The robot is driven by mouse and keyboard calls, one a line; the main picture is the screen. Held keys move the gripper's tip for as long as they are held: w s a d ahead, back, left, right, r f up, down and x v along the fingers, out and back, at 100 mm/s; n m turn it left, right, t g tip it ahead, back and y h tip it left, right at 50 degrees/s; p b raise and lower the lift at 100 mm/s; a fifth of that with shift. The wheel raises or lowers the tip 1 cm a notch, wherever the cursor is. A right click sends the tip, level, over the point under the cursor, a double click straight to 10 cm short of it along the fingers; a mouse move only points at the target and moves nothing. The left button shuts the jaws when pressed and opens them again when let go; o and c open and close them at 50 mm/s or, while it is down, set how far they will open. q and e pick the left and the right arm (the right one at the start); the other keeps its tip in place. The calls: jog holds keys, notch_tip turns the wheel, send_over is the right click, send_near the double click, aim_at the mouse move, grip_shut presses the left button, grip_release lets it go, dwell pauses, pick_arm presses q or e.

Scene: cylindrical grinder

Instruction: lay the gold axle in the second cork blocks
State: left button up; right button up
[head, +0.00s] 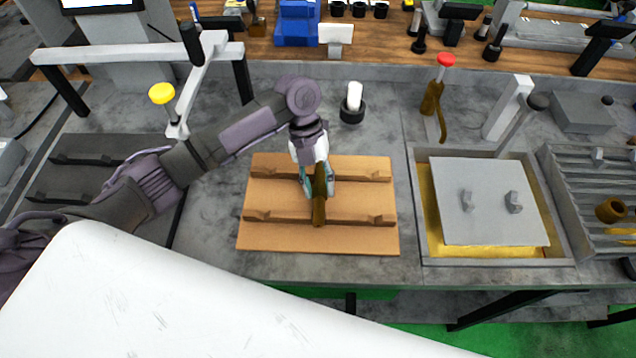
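The gold axle (319,207) is a dark gold rod that runs up and down the picture, its near end toward me. My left gripper (318,181) comes down from above and is shut around its upper part; the fingers hide some of it. The cork blocks (281,241) are a tan board with two raised, notched ridges running left to right. The axle is over the middle of this board, crossing the front ridge in the picture. I cannot tell whether it touches the cork. My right gripper is not in view.
A dark ridged board (75,172) lies at the left. A white cylinder in a black base (352,104) stands behind the cork. To the right are a red-topped lever (445,61), a grey lidded tray (487,227) and a slatted grey rack (592,165). Bare grey bench surrounds the cork.

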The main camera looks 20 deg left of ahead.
pick_arm(q)
jog(key=o, duration=0.3)
